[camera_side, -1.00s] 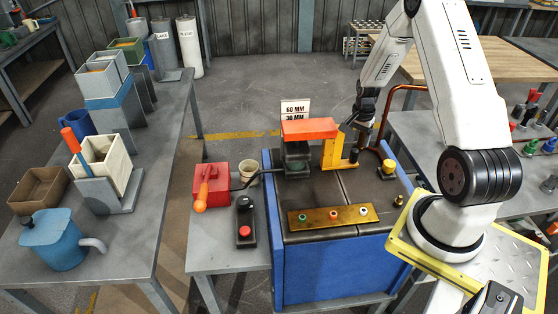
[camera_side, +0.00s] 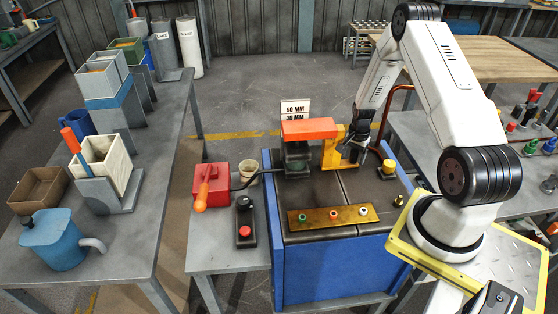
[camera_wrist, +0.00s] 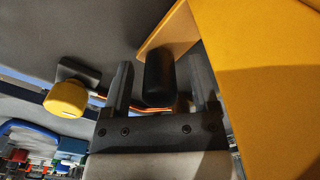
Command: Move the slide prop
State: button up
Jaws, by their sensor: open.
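A yellow upright bracket (camera_side: 333,152) stands on the dark top of the blue machine, at the right end of an orange bar (camera_side: 309,129). In the wrist view, the yellow bracket (camera_wrist: 262,70) fills the right side, and a black cylindrical knob (camera_wrist: 159,78) stands out beside its edge. My gripper (camera_side: 357,150) is low beside the bracket's right side. In the wrist view, my gripper (camera_wrist: 163,88) is open, with one dark finger on each side of the knob and visible gaps. The slide prop cannot be identified for certain; the bracket with its knob may be it.
A yellow button (camera_side: 389,167) stands right of my gripper, with a copper pipe (camera_side: 402,88) curving behind. A brass panel (camera_side: 333,216) with several buttons lies in front. A red box (camera_side: 211,184) with a lever stands left. The machine's dark top (camera_side: 322,192) has bare room.

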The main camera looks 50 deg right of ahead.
jog(key=shift+f, duration=0.2)
grip_shut()
dwell(1.4)
